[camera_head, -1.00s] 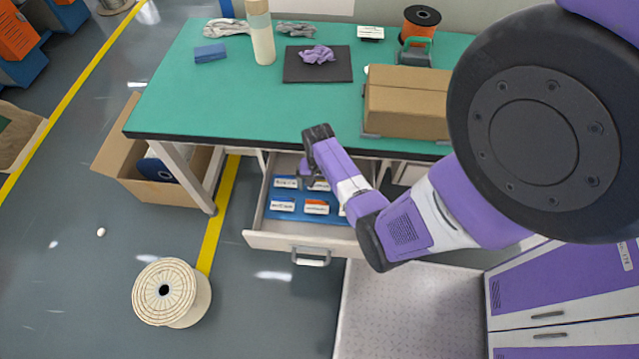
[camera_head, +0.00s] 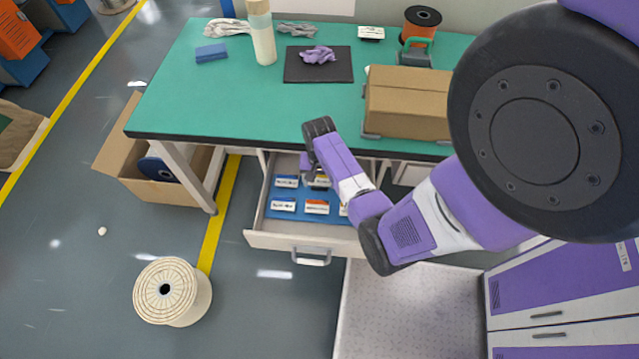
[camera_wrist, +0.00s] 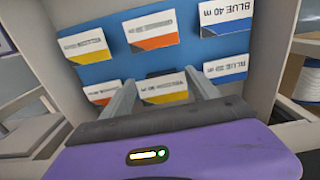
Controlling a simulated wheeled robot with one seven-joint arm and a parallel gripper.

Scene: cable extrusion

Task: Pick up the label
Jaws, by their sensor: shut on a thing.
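My gripper (camera_head: 314,182) is over the open drawer below the green table. In the wrist view, its two grey fingers (camera_wrist: 162,92) are on either side of a white label with a yellow edge (camera_wrist: 164,88), and it is shut on this label. The held label shows partly in the head view (camera_head: 322,181), beside the fingers. Whether it touches the drawer's blue insert is hard to tell. Other labels stand around it: blue-edged ones (camera_wrist: 225,18), an orange-edged one (camera_wrist: 152,31) and another yellow-edged one (camera_wrist: 84,45).
The drawer (camera_head: 270,239) is pulled out, with a blue insert (camera_wrist: 115,62) inside and walls close around my gripper. The green tabletop (camera_head: 215,100) overhangs its rear. A cardboard box (camera_head: 405,103) stands on the table. A cable spool (camera_head: 180,290) is on the floor.

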